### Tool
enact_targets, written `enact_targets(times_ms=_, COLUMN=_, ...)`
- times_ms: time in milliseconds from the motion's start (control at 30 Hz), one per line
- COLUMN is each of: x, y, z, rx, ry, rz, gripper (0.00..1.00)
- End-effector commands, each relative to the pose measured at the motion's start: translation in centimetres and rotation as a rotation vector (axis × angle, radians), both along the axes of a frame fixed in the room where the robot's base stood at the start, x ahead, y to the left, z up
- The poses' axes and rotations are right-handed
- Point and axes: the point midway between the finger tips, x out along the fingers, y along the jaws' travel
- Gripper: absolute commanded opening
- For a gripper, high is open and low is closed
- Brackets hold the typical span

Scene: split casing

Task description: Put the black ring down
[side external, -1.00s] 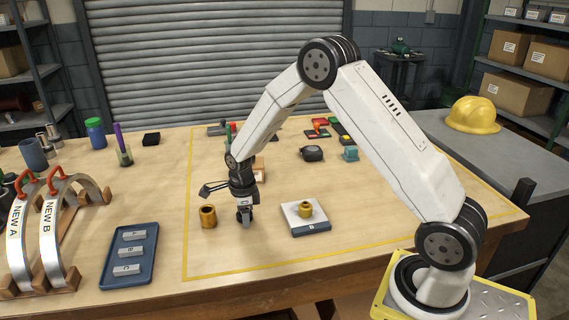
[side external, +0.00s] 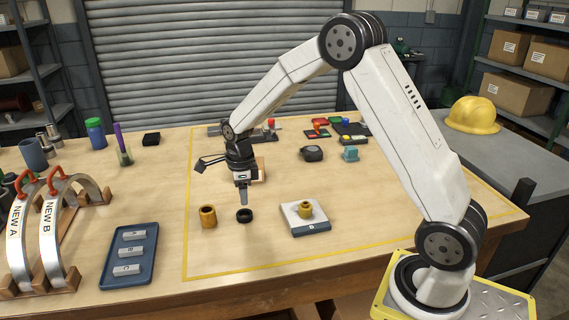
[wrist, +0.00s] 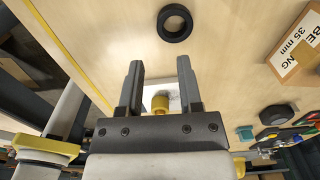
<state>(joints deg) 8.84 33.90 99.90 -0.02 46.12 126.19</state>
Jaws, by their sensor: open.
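The black ring (side external: 244,215) lies flat on the wooden table, between a bronze sleeve and a white plate. In the wrist view the ring (wrist: 175,23) lies beyond my fingertips, with bare wood showing through its hole. My gripper (side external: 243,203) is above the ring and apart from it, pointing down. In the wrist view my gripper (wrist: 163,72) has its two fingers spread with nothing between them.
The bronze sleeve (side external: 208,216) stands just left of the ring. The white plate (side external: 293,227) with a brass bushing (side external: 305,209) is to the right. A blue tray (side external: 150,270) holds several grey blocks. A box (wrist: 296,45) lies near the ring. Wood in front of the ring is clear.

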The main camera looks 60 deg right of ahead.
Motion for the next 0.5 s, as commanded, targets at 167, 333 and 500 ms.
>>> enact_targets(times_ms=167, x=0.1, y=0.0, z=2.8, rx=-0.001, ry=-0.004, rz=0.0, gripper=0.45)
enact_targets(times_ms=333, x=0.0, y=0.0, z=4.2, rx=-0.001, ry=-0.002, rz=0.0, gripper=0.45)
enact_targets(times_ms=500, x=0.0, y=0.0, z=4.7, rx=0.0, ry=0.0, rz=0.0, gripper=0.45)
